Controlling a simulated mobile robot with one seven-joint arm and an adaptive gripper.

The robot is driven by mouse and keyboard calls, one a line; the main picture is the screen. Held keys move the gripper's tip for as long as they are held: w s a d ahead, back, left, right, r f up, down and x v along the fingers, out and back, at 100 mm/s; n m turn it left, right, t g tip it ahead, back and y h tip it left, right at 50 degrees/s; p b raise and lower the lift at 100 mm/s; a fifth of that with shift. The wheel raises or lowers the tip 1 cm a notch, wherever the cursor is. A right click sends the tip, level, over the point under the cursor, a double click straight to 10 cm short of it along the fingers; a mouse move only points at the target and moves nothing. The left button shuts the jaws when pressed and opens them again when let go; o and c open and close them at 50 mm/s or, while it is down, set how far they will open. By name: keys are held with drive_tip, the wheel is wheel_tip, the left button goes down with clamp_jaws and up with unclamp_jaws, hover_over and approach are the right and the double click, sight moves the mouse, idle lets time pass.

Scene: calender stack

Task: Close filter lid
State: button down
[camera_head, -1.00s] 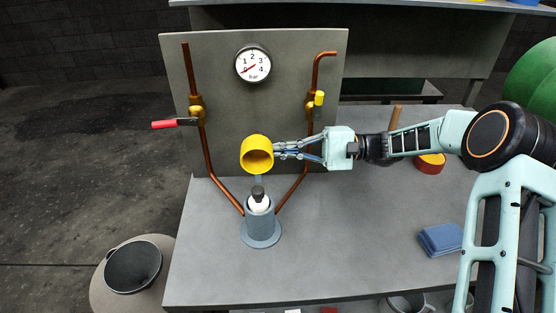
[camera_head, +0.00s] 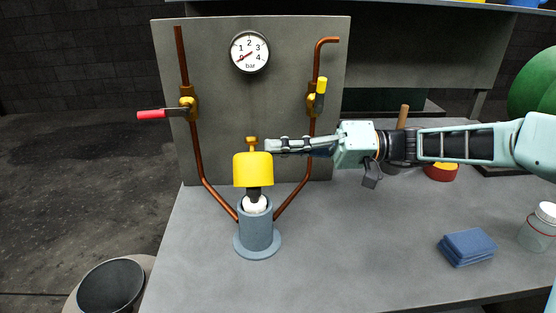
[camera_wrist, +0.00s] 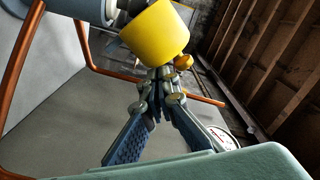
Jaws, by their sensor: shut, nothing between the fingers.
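The yellow filter lid (camera_head: 253,172) is upright above the grey filter housing (camera_head: 258,232), with its small yellow knob on top. A white filter (camera_head: 256,205) with a dark top shows in the gap between lid and housing. The lid's lower edge is apart from the housing rim. My gripper (camera_head: 270,145) is shut and empty, its fingertips close beside the knob, just above the lid. In the wrist view the fingertips (camera_wrist: 160,78) are right by the yellow lid (camera_wrist: 157,38); I cannot tell whether they touch it.
Copper pipes run up the grey panel on both sides, with a red-handled valve (camera_head: 160,114) at left and a yellow-handled one (camera_head: 320,92) at right. A gauge (camera_head: 249,52) is above. A blue cloth (camera_head: 467,246) and a jar (camera_head: 540,228) lie right. The front table area is clear.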

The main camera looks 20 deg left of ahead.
sight(271, 164)
drive_tip(key=s+n+b, duration=0.1)
drive_tip(key=n+b, duration=0.1)
drive_tip(key=s+d+n+b, duration=0.1)
drive_tip(key=b, duration=0.1)
drive_tip(key=s+d+f+n+b, duration=0.1)
drive_tip(key=n+b, duration=0.1)
drive_tip(key=shift+s+n, duration=0.3)
drive_tip(key=shift+s+b, duration=0.1)
drive_tip(key=shift+b, duration=0.2)
drive_tip(key=shift+d, duration=0.2)
